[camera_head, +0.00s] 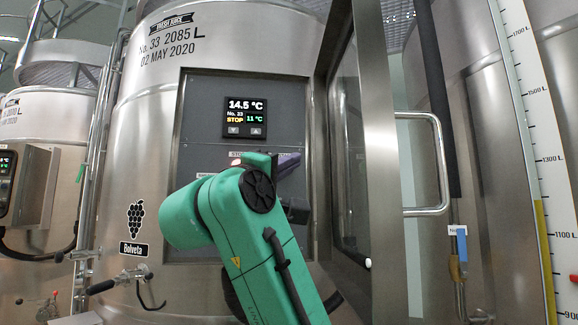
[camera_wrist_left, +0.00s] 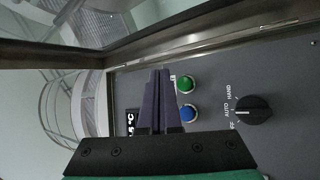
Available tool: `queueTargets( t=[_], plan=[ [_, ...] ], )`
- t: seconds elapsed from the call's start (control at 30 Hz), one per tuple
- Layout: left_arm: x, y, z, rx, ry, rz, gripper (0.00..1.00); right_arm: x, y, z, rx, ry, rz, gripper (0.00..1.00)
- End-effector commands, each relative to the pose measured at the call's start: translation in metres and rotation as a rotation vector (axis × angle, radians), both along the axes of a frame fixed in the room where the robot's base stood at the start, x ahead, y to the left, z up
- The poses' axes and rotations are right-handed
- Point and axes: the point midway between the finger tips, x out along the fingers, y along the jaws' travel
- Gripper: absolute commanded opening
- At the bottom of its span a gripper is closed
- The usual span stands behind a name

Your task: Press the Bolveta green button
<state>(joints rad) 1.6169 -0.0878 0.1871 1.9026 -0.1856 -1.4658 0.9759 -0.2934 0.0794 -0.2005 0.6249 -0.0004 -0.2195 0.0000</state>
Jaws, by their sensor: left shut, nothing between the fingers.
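The green button (camera_wrist_left: 186,84) shows in the left wrist view on the grey control panel (camera_wrist_left: 218,84), beside a blue button (camera_wrist_left: 188,113). In the head view my left arm and gripper hide both buttons. My left gripper (camera_head: 290,160) is in front of the panel (camera_head: 285,105), below and right of the display. In the left wrist view its dark purple fingers (camera_wrist_left: 158,72) are together and empty. Their tips appear just beside the green button; I cannot tell whether they touch it. My right gripper is not in view. The Bolveta label (camera_head: 134,248) is on the vat's front.
The display (camera_head: 245,117) reads 14.5 °C and STOP. A black selector knob (camera_wrist_left: 253,110) sits beyond the buttons. The panel's glazed door (camera_head: 376,160) stands open on the right, close to my gripper, with a steel handle (camera_head: 443,165). Another vat (camera_head: 45,125) stands left.

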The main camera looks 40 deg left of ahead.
Motion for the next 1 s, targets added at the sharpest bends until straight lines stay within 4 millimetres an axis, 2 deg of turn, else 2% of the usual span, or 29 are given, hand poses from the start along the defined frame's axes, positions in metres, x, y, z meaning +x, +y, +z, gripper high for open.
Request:
queueTargets(
  t=[0.13, 0.4, 1.0],
  plan=[
    [0.014, 0.018, 0.002, -0.002, 0.0, 0.001, 0.0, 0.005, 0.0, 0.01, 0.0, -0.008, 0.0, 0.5],
    [0.029, 0.037, 0.001, 0.0, -0.001, 0.001, 0.0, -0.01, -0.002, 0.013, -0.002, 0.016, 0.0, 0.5],
    [0.03, 0.037, 0.0, 0.0, -0.001, 0.0, 0.0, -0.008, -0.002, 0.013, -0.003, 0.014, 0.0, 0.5]
  ],
)
